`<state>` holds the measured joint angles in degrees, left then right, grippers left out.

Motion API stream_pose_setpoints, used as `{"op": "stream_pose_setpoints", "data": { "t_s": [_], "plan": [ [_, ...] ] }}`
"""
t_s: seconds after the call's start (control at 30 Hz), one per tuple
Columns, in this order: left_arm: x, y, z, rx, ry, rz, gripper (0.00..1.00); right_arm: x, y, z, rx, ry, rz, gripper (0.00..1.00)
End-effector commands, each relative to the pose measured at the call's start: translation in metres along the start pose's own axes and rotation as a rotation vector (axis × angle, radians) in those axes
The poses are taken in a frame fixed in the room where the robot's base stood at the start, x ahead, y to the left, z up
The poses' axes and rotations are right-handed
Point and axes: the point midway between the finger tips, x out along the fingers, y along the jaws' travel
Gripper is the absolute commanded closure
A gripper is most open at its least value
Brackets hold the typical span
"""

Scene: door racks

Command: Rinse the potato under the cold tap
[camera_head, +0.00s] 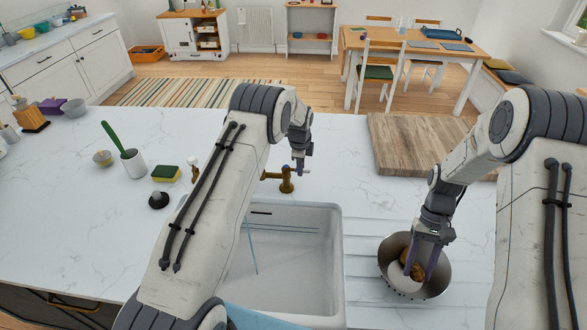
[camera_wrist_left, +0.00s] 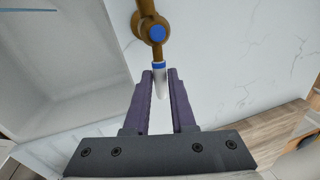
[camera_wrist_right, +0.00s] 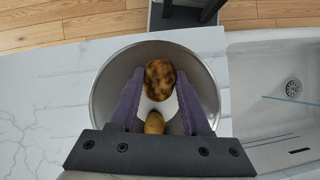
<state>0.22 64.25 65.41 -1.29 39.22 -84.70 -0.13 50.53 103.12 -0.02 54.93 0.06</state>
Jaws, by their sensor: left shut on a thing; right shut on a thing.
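The brass tap (camera_head: 287,181) stands at the sink's back edge, partly hidden by my left arm. In the left wrist view, its white handle (camera_wrist_left: 161,88) has a blue ring and a blue disc on the hub. My left gripper (camera_head: 300,172) is shut on this handle, and its fingers also show in the left wrist view (camera_wrist_left: 160,76). A brown, dark-spotted potato (camera_wrist_right: 159,76) is between the fingertips of my right gripper (camera_head: 411,264), which is shut on it inside a metal bowl (camera_head: 436,283). A smaller yellowish potato (camera_wrist_right: 154,124) also lies in the bowl.
The white sink (camera_head: 323,265) is left of the bowl, partly hidden by my left arm; thin bluish lines show in it. A wooden board (camera_head: 405,140) lies behind the bowl. A sponge (camera_head: 166,173), a black knob (camera_head: 158,200) and a cup with a green brush (camera_head: 134,164) stand left.

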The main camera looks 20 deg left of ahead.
Motion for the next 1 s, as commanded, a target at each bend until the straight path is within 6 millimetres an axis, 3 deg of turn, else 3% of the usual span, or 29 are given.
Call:
{"op": "stream_pose_setpoints", "data": {
  "t_s": [0.2, 0.57, 0.6, 0.67, 1.0],
  "plan": [
    [0.0005, 0.0042, -0.0051, 0.108, 0.020, -0.002, 1.00, 0.0113, 0.0009, -0.0059, 0.001, 0.000, -0.001, 1.00],
    [-0.0008, 0.0056, -0.0049, 0.131, 0.025, -0.001, 1.00, 0.0114, 0.0008, -0.0060, 0.001, 0.000, 0.000, 1.00],
    [-0.0008, 0.0056, -0.0049, 0.130, 0.025, -0.001, 0.73, 0.0114, 0.0008, -0.0060, 0.001, 0.000, 0.000, 1.00],
    [-0.0008, 0.0056, -0.0048, 0.130, 0.025, 0.000, 0.50, 0.0114, 0.0008, -0.0060, 0.001, 0.000, 0.000, 1.00],
    [-0.0017, 0.0053, -0.0050, 0.130, 0.025, -0.001, 0.47, 0.0120, 0.0007, -0.0063, 0.001, 0.000, -0.001, 1.00]
  ]
}}
